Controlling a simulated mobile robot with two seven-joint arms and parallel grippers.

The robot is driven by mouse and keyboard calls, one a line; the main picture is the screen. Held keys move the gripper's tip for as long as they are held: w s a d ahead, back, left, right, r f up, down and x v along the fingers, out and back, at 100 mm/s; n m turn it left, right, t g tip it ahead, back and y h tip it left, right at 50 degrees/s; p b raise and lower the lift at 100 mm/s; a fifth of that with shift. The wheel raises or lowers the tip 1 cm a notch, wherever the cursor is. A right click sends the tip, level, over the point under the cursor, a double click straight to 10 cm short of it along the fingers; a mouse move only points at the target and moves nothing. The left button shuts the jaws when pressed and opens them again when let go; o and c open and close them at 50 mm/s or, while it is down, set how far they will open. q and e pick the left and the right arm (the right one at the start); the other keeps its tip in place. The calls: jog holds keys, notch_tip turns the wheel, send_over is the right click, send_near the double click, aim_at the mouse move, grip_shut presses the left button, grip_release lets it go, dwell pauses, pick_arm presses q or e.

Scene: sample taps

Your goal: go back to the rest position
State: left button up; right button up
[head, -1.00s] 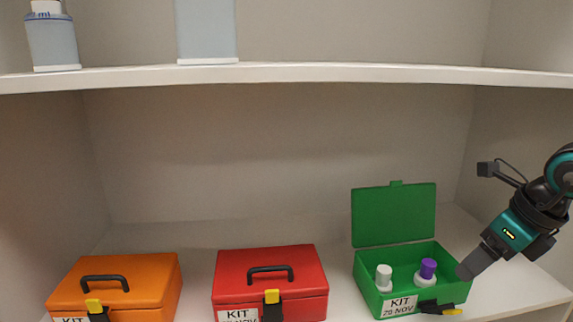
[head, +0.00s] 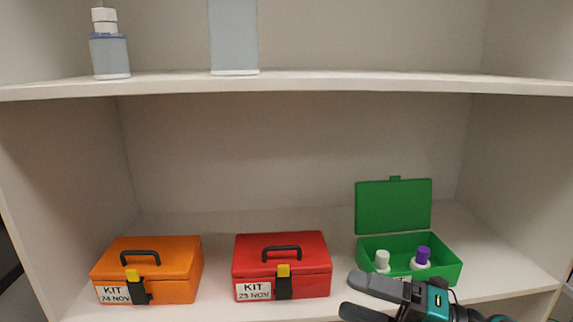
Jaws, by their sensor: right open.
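My right gripper (head: 362,296) is at the bottom right of the head view, in front of the green kit box. Its two fingers point left, spread apart with nothing between them. The gripper covers the lower front of the green box (head: 443,273), including most of its label. That box stands with its lid (head: 393,207) raised, holding a white-capped bottle (head: 382,262) and a purple-capped bottle (head: 421,257). My left gripper is not in view.
A closed red kit box (head: 310,268) labelled 25 NOV and a closed orange kit box (head: 178,268) labelled 24 NOV stand on the lower shelf. The upper shelf (head: 330,84) holds a bottle (head: 110,55) and a pale container (head: 233,38). The space behind the boxes is clear.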

jog(key=d+f+m+t+h, duration=0.5)
jog(key=f+m+t+h, duration=0.45)
jog(key=m, duration=1.05)
jog(key=s+f+m+g+h, duration=0.3)
jog(key=s+f+m, duration=0.2)
jog(key=f, duration=0.3)
jog(key=s+d+f+m+g+h+p, duration=0.1)
jog(key=s+f+m+g+h, duration=0.2)
jog(key=s+f+m, duration=0.2)
notch_tip(320, 180, down, 4)
jog(key=shift+s+d+f+m, duration=0.2)
jog(key=shift+s+m, duration=0.1)
jog(key=shift+s, duration=0.65)
jog(key=shift+r, duration=0.1)
